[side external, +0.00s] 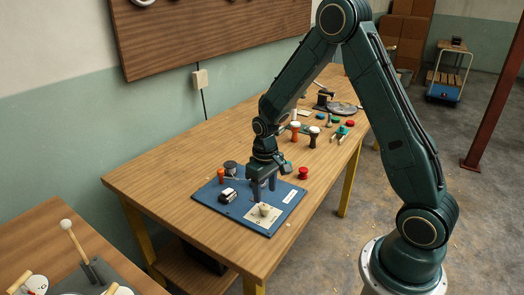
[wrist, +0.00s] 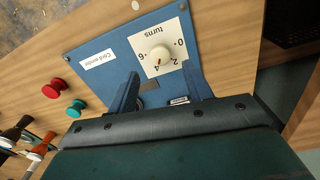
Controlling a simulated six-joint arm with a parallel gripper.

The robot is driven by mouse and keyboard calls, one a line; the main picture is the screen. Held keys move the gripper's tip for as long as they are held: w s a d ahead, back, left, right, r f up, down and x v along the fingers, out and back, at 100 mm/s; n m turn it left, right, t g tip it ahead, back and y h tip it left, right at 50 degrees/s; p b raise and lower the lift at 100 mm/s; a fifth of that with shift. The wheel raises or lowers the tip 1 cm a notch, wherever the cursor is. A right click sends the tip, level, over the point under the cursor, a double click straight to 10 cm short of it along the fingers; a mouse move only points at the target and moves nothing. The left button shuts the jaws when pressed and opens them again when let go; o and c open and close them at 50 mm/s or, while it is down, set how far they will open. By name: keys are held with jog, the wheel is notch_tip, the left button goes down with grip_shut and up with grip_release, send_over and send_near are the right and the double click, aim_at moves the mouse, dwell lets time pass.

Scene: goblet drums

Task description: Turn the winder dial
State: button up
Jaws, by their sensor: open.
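The winder dial (wrist: 161,55) is a cream round knob on a pale square plate marked "turns" with numbers, on the blue Cord winder board (wrist: 90,40). A small reddish mark on the knob faces toward the 4 side. In the side external view, the dial (side external: 264,209) is at the front of the blue board (side external: 210,203). My gripper (wrist: 163,78) is open, with its two dark fingers apart and nothing seen between them. The fingertips appear short of the knob in the wrist view. In the side external view, my gripper (side external: 263,192) points down just behind the dial.
A black-and-white part (side external: 228,195) sits on the board left of my gripper. A red spool-shaped piece (side external: 303,173) stands right of the board; a green one (wrist: 75,107) shows in the wrist view. Goblet drums (side external: 313,136) stand farther back.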

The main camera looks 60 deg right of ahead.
aim_at(265, 206)
notch_tip(265, 206, up, 8)
dwell(0.5)
jog(key=shift+r, duration=0.15)
jog(key=s+a+r+t, duration=0.3)
jog(key=s+a+r, duration=0.2)
jog(key=s+r, duration=0.6)
jog(key=s+a+r+n+t, duration=0.1)
jog(key=s+r, duration=0.4)
jog(key=s, duration=0.5)
jog(key=shift+a+r+t, duration=0.2)
jog(key=shift+a+t, duration=0.6)
jog(key=shift+a, duration=0.45)
